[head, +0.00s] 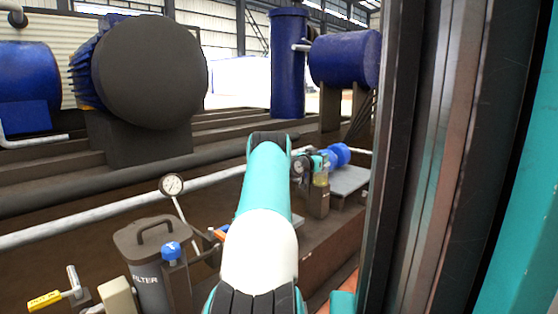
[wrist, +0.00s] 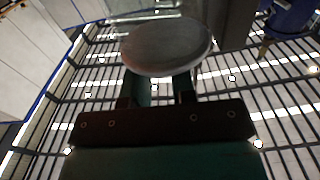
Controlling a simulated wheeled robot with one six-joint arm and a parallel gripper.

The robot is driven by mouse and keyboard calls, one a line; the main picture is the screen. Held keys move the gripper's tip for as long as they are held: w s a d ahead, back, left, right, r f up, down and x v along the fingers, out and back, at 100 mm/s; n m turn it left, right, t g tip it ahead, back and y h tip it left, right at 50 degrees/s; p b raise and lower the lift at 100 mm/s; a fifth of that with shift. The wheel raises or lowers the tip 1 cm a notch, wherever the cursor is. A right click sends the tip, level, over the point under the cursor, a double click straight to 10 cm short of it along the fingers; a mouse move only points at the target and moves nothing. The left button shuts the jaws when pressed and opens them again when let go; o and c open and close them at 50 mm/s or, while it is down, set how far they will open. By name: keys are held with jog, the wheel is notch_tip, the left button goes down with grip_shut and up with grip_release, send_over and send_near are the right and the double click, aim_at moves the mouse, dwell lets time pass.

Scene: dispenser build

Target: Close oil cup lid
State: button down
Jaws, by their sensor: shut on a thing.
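The exact contact, the hinge and the lid's angle to the cup are hidden.
A blue motor-like part (head: 340,154) is just beyond the cup, above a grey plate (head: 347,180). A pressure gauge (head: 172,185) and a filter housing (head: 150,255) stand left of my arm. A long light pipe (head: 100,220) runs behind. A dark upright column fills the right.

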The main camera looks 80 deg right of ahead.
jog(key=shift+w+f, duration=0.15)
jog(key=shift+f, duration=0.1)
jog(key=c, duration=1)
grip_release()
jog(key=shift+o, duration=0.2)
jog(key=shift+r, duration=0.1)
jog(key=p+v, duration=0.4)
jog(key=v, duration=1.3)
jog(key=shift+a+p, duration=0.2)
jog(key=shift+p, duration=0.1)
